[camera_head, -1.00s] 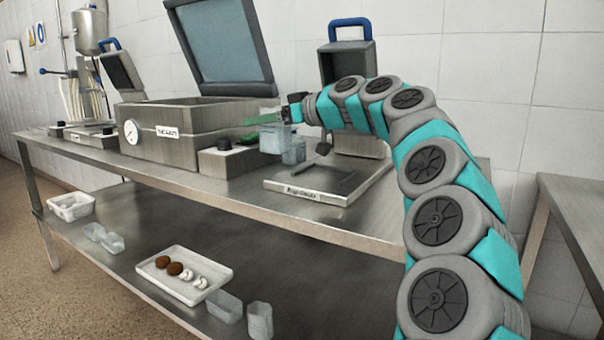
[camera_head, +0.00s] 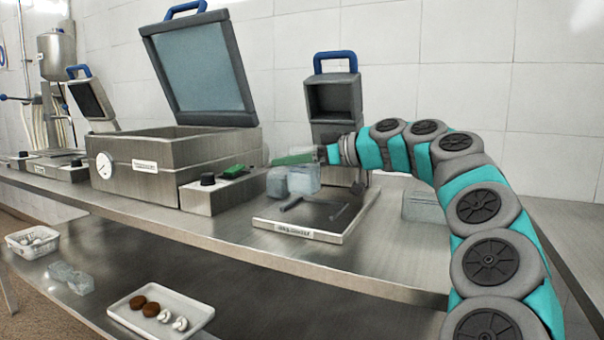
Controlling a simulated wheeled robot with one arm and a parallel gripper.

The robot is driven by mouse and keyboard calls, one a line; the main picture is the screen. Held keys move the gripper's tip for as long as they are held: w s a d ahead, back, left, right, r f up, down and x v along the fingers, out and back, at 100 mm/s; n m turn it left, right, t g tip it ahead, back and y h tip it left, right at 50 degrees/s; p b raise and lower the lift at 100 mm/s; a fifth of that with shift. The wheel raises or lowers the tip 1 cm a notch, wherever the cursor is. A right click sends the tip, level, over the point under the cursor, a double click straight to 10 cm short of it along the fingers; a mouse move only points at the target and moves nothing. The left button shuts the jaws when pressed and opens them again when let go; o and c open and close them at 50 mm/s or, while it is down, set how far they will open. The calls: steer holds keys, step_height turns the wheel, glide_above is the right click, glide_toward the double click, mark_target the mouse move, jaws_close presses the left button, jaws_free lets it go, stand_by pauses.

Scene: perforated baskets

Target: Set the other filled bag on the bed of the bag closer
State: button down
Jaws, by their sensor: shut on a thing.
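My gripper (camera_head: 318,157) is small in view and shut on a translucent, pale blue filled bag (camera_head: 304,180), which hangs upright above the rear left part of the bag closer's bed (camera_head: 345,228). A gap to the bed is hard to judge. A second translucent bag (camera_head: 277,183) shows just left of the held one and partly overlaps it in the picture; what it rests on is hidden. The bag closer has a flat metal bed with dark bars, a front label and a dark upright head (camera_head: 333,98) with a blue handle. A green strip (camera_head: 293,159) shows by the fingertips.
A metal chamber machine (camera_head: 165,160) with its lid raised stands left, beside a control box (camera_head: 215,193). A translucent container (camera_head: 424,207) stands right of the closer, behind my arm. The lower shelf holds a white tray (camera_head: 128,312) with brown and white items.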

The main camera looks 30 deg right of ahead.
mark_target(302, 174)
steer(key=shift+s+d+f, duration=0.15)
steer(key=shift+s+d, duration=0.45)
steer(key=shift+d, duration=0.35)
steer(key=shift+f, duration=1.7)
steer(key=shift+f, duration=0.15)
jaws_free()
steer(key=shift+r+p, duration=0.3)
steer(key=shift+p, duration=0.1)
steer(key=b+v, duration=0.1)
steer(key=v, duration=1.1)
steer(key=shift+f+b, duration=0.25)
steer(key=shift+b, duration=0.15)
